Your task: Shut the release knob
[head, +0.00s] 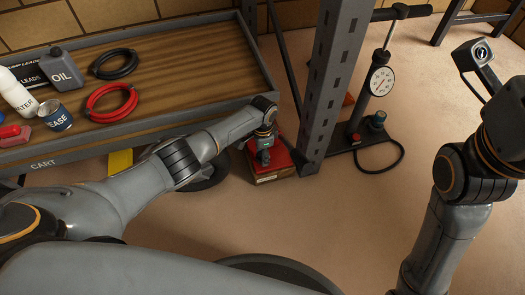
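A floor pump (361,115) with a white dial gauge (381,81) stands on a dark base to the right of the rack post. A small round teal-topped knob (377,120) sits low beside it. I cannot tell whether this is the release knob, or whether it is open or shut. My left gripper (264,156) points down over a red item (277,165) on the floor, left of the post. Its fingers are too small and dark to read, and contact is unclear. My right arm is raised at the right edge; its fingers do not show.
A grey rack post (333,75) stands between my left gripper and the pump. A cart (190,45) at the left holds an oil can (63,70), a red coil (110,102) and a black coil (113,64). A black hose (394,165) curves on the floor. Floor in front is clear.

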